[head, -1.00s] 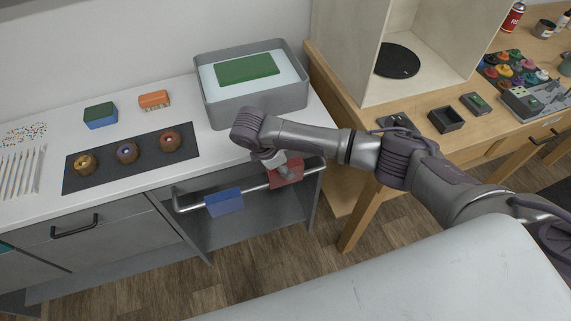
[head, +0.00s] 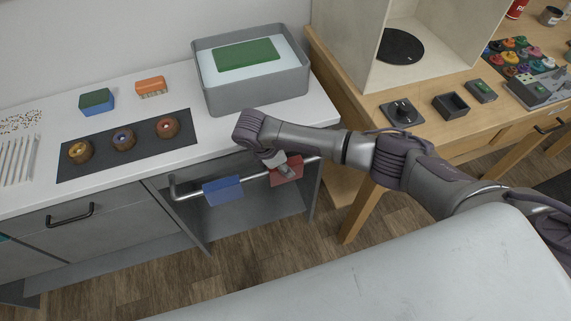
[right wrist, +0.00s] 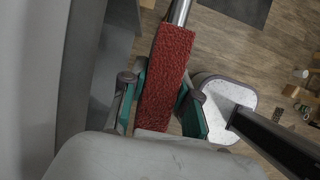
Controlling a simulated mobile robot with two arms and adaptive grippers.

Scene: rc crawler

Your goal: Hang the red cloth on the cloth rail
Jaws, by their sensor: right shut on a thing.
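The red cloth (head: 287,171) is at the right part of the cloth rail (head: 256,176), to the right of a blue cloth (head: 222,191) that hangs on it. In the right wrist view the red cloth (right wrist: 165,75) lies between the two green-padded fingers of my right gripper (right wrist: 163,108), with the metal rail (right wrist: 180,12) running out beyond it. My right gripper (head: 277,162) is shut on the red cloth from above, its fingers partly hidden in the head view. My left gripper is not in view.
The white counter (head: 215,140) above the rail holds a grey basin (head: 258,95), a dark mat (head: 105,160) with several brown rings, and two sponges. A wooden bench (head: 365,100) stands to the right. The floor in front is open.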

